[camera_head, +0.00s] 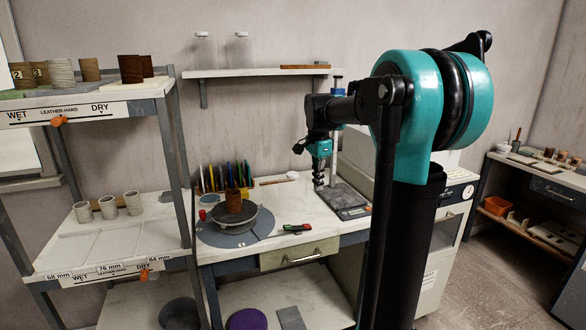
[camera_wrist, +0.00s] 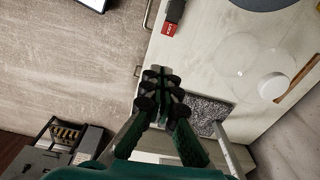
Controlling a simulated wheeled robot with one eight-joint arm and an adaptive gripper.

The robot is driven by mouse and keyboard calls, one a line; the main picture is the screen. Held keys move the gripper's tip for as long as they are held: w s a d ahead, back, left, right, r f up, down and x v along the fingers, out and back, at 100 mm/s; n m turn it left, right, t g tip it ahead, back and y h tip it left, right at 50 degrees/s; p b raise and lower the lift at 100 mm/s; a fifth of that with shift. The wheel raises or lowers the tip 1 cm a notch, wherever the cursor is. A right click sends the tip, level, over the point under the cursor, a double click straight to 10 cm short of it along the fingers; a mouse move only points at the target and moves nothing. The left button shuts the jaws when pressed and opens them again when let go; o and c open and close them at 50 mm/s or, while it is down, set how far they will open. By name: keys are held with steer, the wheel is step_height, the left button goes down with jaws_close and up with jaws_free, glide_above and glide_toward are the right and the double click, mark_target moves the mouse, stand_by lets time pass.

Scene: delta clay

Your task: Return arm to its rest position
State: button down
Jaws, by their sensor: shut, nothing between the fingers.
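My arm, with teal and black links, rises at the right of the head view and reaches left and down over the worktable (camera_head: 275,202). My gripper (camera_head: 319,186) points down above the table, near a dark grey slab (camera_head: 345,196). In the wrist view my gripper (camera_wrist: 163,75) has its fingers together with nothing between them. The speckled grey slab also shows there (camera_wrist: 205,112), partly behind the fingers. The head view does not clearly show the height of the fingertips above the table.
A brown clay cylinder (camera_head: 233,201) stands on a round wheel (camera_head: 235,228) left of my gripper. A wall shelf (camera_head: 260,72) is behind. Shelving with clay pots (camera_head: 133,203) stands left.

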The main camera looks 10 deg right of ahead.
steer(key=s+f+n+t, duration=0.3)
steer(key=s+f+n, duration=1.1)
steer(key=s+f, duration=0.8)
steer(key=s, duration=0.3)
steer(key=shift+d+t, duration=0.25)
steer(key=shift+t, duration=0.15)
